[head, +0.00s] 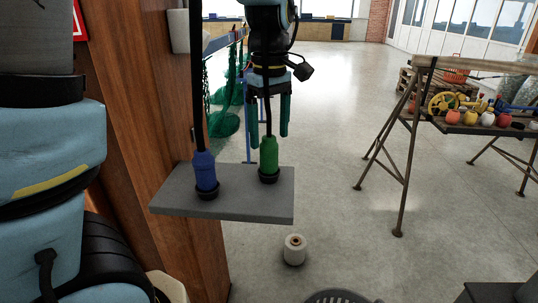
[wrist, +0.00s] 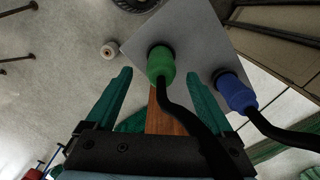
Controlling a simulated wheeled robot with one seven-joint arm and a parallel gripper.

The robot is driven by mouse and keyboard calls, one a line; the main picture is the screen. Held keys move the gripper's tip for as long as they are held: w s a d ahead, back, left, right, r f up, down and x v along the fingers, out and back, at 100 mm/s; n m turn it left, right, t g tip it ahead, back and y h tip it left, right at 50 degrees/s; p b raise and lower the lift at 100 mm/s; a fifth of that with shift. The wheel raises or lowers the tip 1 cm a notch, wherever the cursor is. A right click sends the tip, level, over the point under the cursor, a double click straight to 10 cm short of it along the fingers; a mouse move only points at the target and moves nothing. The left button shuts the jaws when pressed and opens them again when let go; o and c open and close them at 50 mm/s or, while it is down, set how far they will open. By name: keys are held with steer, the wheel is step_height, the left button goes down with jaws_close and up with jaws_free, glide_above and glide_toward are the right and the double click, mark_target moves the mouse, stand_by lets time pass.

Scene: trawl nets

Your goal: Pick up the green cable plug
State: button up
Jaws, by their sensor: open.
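The green cable plug (head: 268,157) stands upright in a black socket on a grey shelf (head: 240,206), its black cable rising from the top. A blue cable plug (head: 204,171) stands in a socket to its left on the same shelf. My gripper (head: 268,130) is open, above and behind the green plug in the head view. In the wrist view the green plug (wrist: 160,64) lies ahead of the space between the two green fingers (wrist: 160,85), and its cable runs back between them. The blue plug (wrist: 236,93) is right of the right finger there.
A wooden post (head: 150,110) stands left of the shelf. A white spool (head: 294,250) is on the floor below. A trestle table (head: 440,124) with several coloured floats stands at right. Green netting (head: 226,100) hangs behind. The floor between is clear.

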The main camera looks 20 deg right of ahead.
mark_target(269, 157)
steer(key=shift+a+f+p, duration=0.1)
steer(key=shift+f+p, duration=0.9)
steer(key=shift+f, duration=2.45)
jaws_close()
